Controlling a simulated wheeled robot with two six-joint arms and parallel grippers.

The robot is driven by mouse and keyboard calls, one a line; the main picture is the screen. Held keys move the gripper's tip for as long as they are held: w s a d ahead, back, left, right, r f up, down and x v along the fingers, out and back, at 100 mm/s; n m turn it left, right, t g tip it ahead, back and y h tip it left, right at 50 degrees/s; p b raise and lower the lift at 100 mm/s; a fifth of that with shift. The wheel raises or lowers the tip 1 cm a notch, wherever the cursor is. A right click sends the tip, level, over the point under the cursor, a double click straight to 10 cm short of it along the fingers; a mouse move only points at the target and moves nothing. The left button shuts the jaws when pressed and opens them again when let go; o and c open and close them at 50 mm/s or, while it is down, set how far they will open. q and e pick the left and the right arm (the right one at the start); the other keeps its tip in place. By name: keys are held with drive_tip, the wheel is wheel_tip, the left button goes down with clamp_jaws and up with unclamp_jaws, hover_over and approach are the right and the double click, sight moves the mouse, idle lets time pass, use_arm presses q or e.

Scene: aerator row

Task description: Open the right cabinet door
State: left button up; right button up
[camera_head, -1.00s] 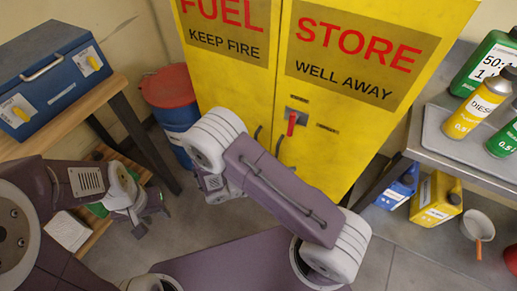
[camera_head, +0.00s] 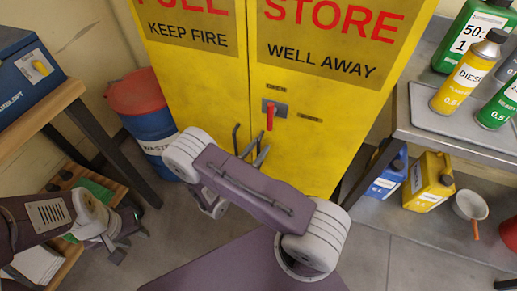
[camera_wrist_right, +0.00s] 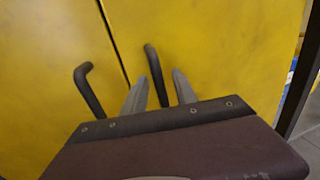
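The yellow cabinet's right door (camera_head: 330,110) is shut against the left door (camera_head: 200,75). A red lever (camera_head: 270,116) on the right door points down. The right door's dark bar handle (camera_wrist_right: 153,66) stands just right of the seam. My right gripper (camera_wrist_right: 160,85) is open, with its fingers on either side of that handle; I cannot tell if they touch it. It also shows in the head view (camera_head: 262,156), partly hidden by my arm. The left door's handle (camera_wrist_right: 86,85) is left of the fingers. My left gripper (camera_head: 128,244) is low at the left, away from the cabinet.
A blue drum with a red lid (camera_head: 150,120) stands left of the cabinet. A metal shelf unit (camera_head: 455,142) with bottles and jerrycans stands close at its right. A wooden bench with a blue box (camera_head: 25,75) is at far left. Floor before the cabinet is clear.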

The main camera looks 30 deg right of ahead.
clamp_jaws()
idle(1.5)
